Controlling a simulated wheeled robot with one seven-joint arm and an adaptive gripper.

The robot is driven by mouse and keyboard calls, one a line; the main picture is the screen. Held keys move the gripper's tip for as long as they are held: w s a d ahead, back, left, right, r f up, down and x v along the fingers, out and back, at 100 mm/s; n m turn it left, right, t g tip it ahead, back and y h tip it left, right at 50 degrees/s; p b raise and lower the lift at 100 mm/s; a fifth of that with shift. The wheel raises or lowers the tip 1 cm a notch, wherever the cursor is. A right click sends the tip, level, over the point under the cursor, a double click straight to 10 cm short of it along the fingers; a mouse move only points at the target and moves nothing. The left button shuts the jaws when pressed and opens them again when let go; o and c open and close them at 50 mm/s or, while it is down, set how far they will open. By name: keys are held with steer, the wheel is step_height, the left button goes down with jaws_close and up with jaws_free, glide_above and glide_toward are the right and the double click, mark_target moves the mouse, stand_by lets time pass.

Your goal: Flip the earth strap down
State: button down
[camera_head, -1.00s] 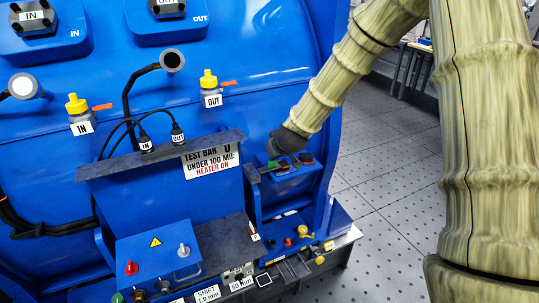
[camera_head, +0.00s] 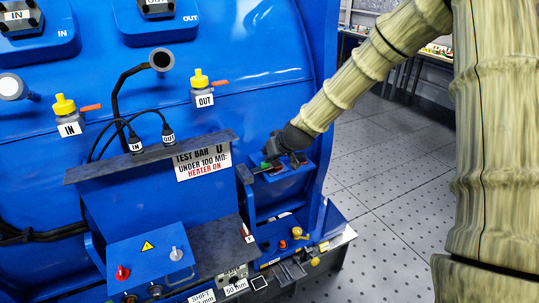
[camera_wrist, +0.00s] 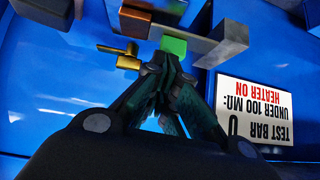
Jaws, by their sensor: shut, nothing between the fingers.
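I cannot tell for certain which part is the earth strap. A green block (camera_wrist: 173,45) sits on a dark grey bar (camera_wrist: 222,42) in the wrist view, with a brass piece (camera_wrist: 122,52) beside it. The green block also shows small at the blue terminal box (camera_head: 285,178) in the head view. My gripper (camera_wrist: 165,62) is shut and empty, its fingertips right at the near edge of the green block. Whether they touch it is unclear. In the head view my gripper (camera_head: 268,157) is over the left end of the terminal box and hides part of it.
A white test-bar sign (camera_wrist: 255,110) is close to my gripper on the right in the wrist view. A dark shelf (camera_head: 150,158) carries two cable plugs. A control box (camera_head: 150,262) with knobs stands lower left. Open floor (camera_head: 385,200) lies right.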

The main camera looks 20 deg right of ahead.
mark_target(269, 169)
steer(key=w+r+v, duration=0.2)
steer(key=v, duration=1)
steer(key=shift+s+a+r+b, duration=0.25)
steer(key=shift+s+b, duration=0.05)
steer(key=shift+b, duration=0.1)
stand_by(0.7)
